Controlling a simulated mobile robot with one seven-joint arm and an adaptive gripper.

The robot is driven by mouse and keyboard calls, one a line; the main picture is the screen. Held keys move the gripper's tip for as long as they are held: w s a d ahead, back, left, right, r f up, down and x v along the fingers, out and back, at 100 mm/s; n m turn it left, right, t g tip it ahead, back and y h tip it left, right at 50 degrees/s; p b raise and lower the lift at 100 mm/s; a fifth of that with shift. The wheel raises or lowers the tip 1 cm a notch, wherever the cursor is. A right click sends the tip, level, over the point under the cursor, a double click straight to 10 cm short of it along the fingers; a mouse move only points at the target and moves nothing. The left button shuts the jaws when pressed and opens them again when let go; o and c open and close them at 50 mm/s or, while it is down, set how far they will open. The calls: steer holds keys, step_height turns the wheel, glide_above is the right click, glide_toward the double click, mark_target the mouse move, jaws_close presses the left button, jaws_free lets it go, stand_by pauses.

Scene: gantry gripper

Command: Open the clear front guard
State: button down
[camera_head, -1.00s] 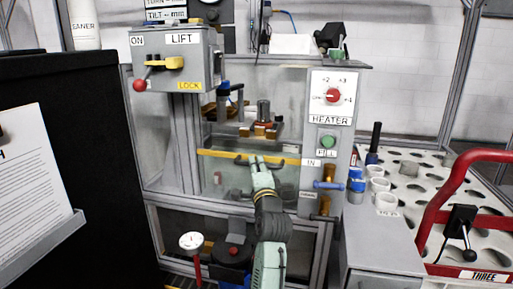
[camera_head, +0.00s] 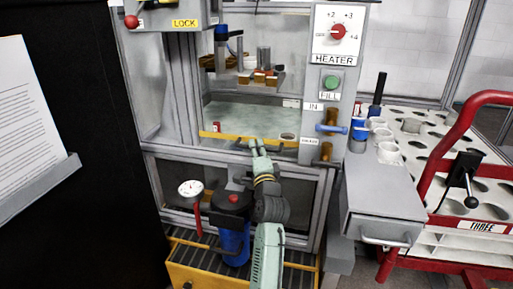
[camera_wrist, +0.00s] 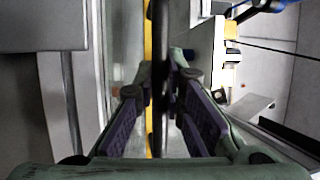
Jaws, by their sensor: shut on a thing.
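The clear front guard has a yellow top bar (camera_head: 222,136) and a dark handle (camera_head: 238,146). The bar lies low across the machine's front opening, near the bottom of the chamber. The see-through panel itself is hard to make out. My gripper (camera_head: 255,146) reaches up from below and is shut on the guard's handle. In the wrist view the dark handle (camera_wrist: 161,50) runs between the purple finger pads of my gripper (camera_wrist: 161,105), with the yellow bar (camera_wrist: 148,45) just behind it.
The chamber above the bar shows a pale floor (camera_head: 250,116). The heater panel (camera_head: 337,35) stands right of the opening. A blue filter housing (camera_head: 233,240) and a gauge (camera_head: 190,188) sit below. A grey drawer unit (camera_head: 385,200) and red-framed rack (camera_head: 425,200) stand right.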

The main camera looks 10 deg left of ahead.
steer(key=c, duration=1.7)
jaws_free()
steer(key=shift+o, duration=0.2)
step_height(320, 180, up, 10)
steer(key=shift+r, duration=0.1)
